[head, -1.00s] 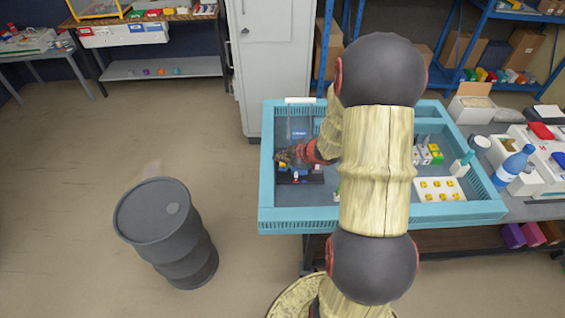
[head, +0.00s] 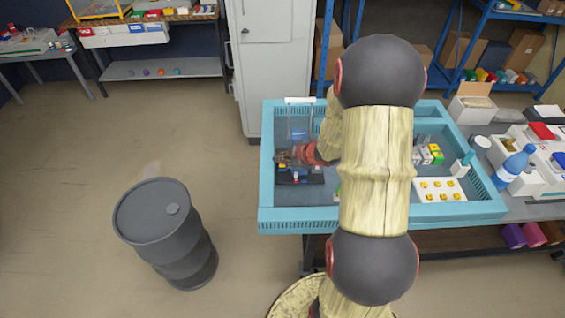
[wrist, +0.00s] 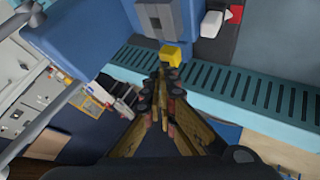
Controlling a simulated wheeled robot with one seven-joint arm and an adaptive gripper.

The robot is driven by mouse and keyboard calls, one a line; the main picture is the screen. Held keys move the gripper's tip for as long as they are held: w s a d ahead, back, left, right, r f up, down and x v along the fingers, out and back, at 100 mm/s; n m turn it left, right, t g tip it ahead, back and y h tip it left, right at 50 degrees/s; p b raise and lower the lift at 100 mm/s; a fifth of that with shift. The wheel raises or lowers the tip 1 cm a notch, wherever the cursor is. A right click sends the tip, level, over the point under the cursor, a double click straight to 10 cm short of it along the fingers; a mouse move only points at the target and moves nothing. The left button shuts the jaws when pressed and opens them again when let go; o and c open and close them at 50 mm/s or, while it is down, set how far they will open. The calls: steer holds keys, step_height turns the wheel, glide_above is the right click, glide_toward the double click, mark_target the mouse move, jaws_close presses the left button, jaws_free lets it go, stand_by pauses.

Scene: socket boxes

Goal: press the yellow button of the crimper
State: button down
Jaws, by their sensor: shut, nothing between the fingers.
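The yellow button (wrist: 171,55) shows in the wrist view as a small yellow block at the near edge of a blue and grey device, which looks like the crimper (wrist: 158,16). My gripper (wrist: 162,74) is shut and empty, its fingertips just short of the button in the picture. I cannot tell whether they touch it. In the head view, my gripper (head: 281,158) is over the left part of the blue tray, above the dark base of the device (head: 308,179). My arm and gripper hide much of the device there, and the button cannot be made out.
The light-blue tray (head: 285,226) has a raised slotted rim, also seen in the wrist view (wrist: 245,88). A white block with yellow pieces (head: 438,190) stands at its right. A grey barrel (head: 165,235) stands on open floor at left. A cabinet (head: 275,60) stands behind.

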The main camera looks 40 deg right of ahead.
mark_target(281, 164)
steer(key=shift+f, duration=0.25)
steer(key=shift+r, duration=0.2)
stand_by(0.4)
steer(key=shift+r+p, duration=0.8)
steer(key=shift+p, duration=0.2)
step_height(281, 164, up, 5)
steer(key=p, duration=0.5)
stand_by(0.5)
